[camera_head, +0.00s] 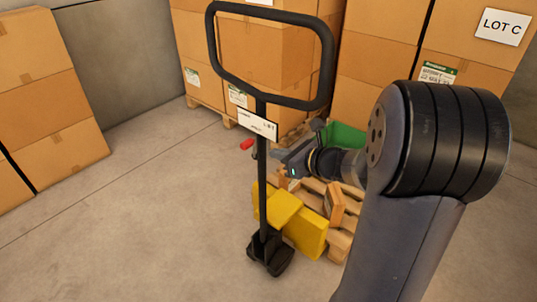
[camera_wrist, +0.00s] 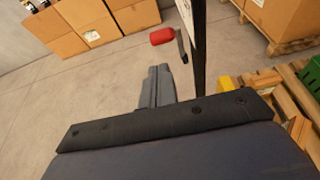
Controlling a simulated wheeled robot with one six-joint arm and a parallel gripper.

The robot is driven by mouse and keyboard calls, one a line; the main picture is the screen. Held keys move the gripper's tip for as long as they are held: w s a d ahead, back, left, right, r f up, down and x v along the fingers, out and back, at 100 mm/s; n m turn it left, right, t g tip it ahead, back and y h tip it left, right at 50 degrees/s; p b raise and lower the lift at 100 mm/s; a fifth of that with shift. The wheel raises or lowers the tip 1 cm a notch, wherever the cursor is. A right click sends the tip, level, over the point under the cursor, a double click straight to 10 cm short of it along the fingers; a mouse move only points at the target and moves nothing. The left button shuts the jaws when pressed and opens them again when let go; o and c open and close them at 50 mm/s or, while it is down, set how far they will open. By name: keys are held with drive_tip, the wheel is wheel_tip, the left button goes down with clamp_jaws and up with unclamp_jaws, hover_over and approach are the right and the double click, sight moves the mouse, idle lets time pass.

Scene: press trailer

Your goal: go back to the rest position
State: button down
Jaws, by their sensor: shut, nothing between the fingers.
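My gripper (camera_head: 283,157) reaches left from my arm, close beside the black upright of a yellow pallet jack (camera_head: 305,228). In the wrist view my gripper (camera_wrist: 157,75) shows its fingers together with nothing between them. A red knob (camera_head: 247,144) sits by the jack's upright, left of my fingertips. It also shows in the wrist view (camera_wrist: 162,36), just beyond the fingertips and apart from them. The jack's black loop handle (camera_head: 326,60) stands upright above my gripper.
A wooden pallet (camera_head: 340,243) lies under my arm, with a green box (camera_head: 343,138) above it. Stacked cartons (camera_head: 265,50) stand behind, and more cartons (camera_head: 45,90) at the left. A white label (camera_head: 258,124) is on the jack's upright. The floor (camera_head: 130,220) at the left is clear.

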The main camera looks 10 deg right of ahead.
drive_tip(key=s+d+r, duration=0.2)
drive_tip(key=s, duration=0.1)
drive_tip(key=shift+d+r, duration=0.1)
drive_tip(key=shift+r, duration=0.3)
drive_tip(key=shift+f, duration=0.1)
